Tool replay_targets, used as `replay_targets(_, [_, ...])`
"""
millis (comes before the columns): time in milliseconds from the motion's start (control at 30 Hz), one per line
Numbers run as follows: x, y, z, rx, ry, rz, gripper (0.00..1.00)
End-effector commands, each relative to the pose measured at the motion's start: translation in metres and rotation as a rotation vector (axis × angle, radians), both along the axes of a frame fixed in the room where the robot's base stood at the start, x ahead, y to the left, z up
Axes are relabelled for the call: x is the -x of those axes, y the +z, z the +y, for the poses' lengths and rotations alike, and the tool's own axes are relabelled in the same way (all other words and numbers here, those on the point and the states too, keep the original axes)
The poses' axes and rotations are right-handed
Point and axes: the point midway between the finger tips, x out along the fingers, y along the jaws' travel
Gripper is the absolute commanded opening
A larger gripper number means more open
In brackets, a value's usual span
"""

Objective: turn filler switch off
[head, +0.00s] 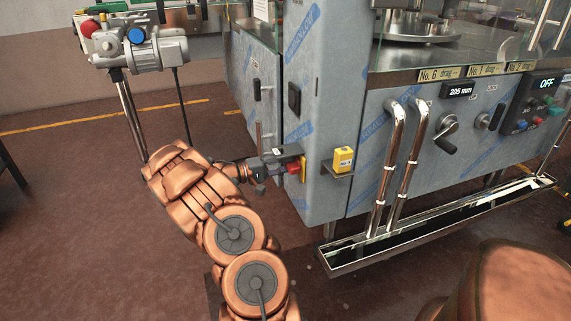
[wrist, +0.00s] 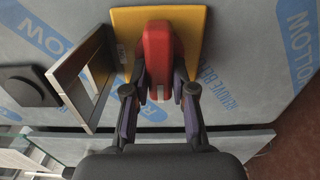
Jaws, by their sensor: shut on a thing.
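The filler switch is a red handle (wrist: 158,50) on a yellow plate (wrist: 194,35), fixed to the film-wrapped grey cabinet side. In the wrist view the handle stands nearly upright in the picture. My gripper (wrist: 160,88) is shut on the handle's lower part, one finger on each side. In the head view the red handle (head: 293,167) and yellow plate (head: 302,171) show small at the cabinet's lower left, and my gripper (head: 283,168) reaches them from the left, partly hiding them.
A metal bracket (wrist: 82,75) juts out left of the switch. A yellow box (head: 343,158) sits on a small shelf right of it. Chrome pipes (head: 390,165) and a drip tray (head: 440,222) stand farther right. A display (head: 546,84) reads OFF. A motor unit (head: 145,48) stands at upper left.

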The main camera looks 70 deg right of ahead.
Motion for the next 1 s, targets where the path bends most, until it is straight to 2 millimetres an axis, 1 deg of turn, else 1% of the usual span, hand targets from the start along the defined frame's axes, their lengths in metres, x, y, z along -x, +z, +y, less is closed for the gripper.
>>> replay_targets(333, [-0.0015,0.0006,-0.0006,-0.001,0.005,0.002,0.0])
replay_targets(367, [-0.0015,0.0006,-0.0006,-0.001,0.005,0.002,0.28])
replay_targets(567, [-0.0008,0.0002,-0.0003,-0.001,0.003,0.002,0.49])
replay_targets(600, [-0.0008,0.0002,-0.0003,-0.001,0.002,0.002,0.5])
replay_targets(867, [-0.0006,0.0001,0.0,-0.001,0.001,0.001,0.5])
replay_targets(1000, [-0.0065,0.0001,0.0047,-0.001,0.003,0.001,0.5])
